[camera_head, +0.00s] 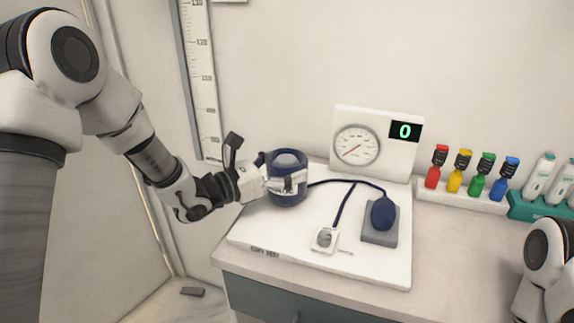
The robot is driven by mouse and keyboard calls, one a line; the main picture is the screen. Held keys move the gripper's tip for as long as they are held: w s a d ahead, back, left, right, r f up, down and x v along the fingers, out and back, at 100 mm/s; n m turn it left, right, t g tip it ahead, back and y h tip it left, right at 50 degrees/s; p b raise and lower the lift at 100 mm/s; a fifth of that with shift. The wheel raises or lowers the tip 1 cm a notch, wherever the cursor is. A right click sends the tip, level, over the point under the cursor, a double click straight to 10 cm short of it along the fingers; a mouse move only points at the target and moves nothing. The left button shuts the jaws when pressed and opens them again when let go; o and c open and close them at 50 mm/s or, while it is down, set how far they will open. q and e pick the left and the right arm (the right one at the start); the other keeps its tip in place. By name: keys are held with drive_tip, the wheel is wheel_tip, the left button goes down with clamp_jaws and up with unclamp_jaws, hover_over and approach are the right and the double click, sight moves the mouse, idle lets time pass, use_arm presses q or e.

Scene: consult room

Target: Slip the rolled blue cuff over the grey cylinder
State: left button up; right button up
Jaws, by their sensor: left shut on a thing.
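The rolled blue cuff (289,197) is a dark navy ring at the left of the white test board (375,269). The rounded top of the grey cylinder (288,159) shows inside the cuff's opening, so the cuff surrounds it. The rest of the cylinder is hidden, and I cannot tell how far down the cuff sits. My left gripper (281,183) reaches in from the left and is shut on the cuff's near side. A dark tube (340,203) runs from the cuff. My right gripper is out of view; only part of my right arm shows at the lower right.
A gauge panel (357,146) reading 0 stands behind the board. A blue bulb (383,213) on a grey pad and a small white valve plate (325,239) lie right of the cuff. Coloured bottles (461,163) stand in a rack at right. A height scale (204,85) is on the wall.

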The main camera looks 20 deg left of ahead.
use_arm(q)
drive_tip(key=shift+f+b, duration=0.55)
drive_tip(key=shift+f, duration=0.1)
drive_tip(key=o, duration=1)
drive_tip(key=v, duration=1)
drive_tip(key=shift+s+a+r, duration=0.1)
drive_tip(key=shift+a, duration=0.1)
drive_tip(key=shift+v, duration=0.8)
drive_tip(key=shift+d, duration=0.1)
